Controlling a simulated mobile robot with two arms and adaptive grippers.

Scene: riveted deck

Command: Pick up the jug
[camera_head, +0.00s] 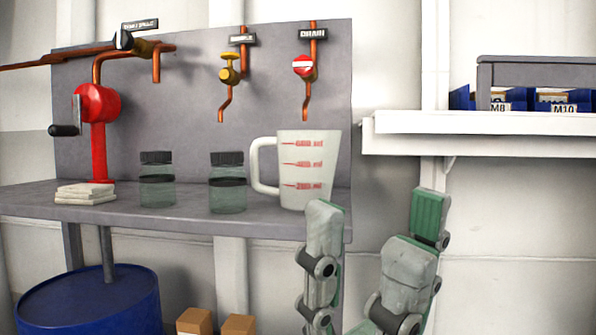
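The jug (307,168) is a white measuring jug with red volume marks and a handle on its left side. It stands upright at the right end of the grey shelf (120,214). My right gripper (382,205) is in front of the shelf, to the lower right of the jug. Its green-padded fingers are spread apart and nothing is between them. The left finger overlaps the jug's lower front edge in the picture; I cannot tell whether it touches. My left gripper is not in view.
Two lidded glass jars (157,180) (228,186) stand left of the jug. Folded cloths (86,195) lie near a red crank device (98,115). Copper pipes with valves (303,66) hang above. A white wall shelf (470,122) holds blue bins. A blue drum (88,300) and boxes stand below.

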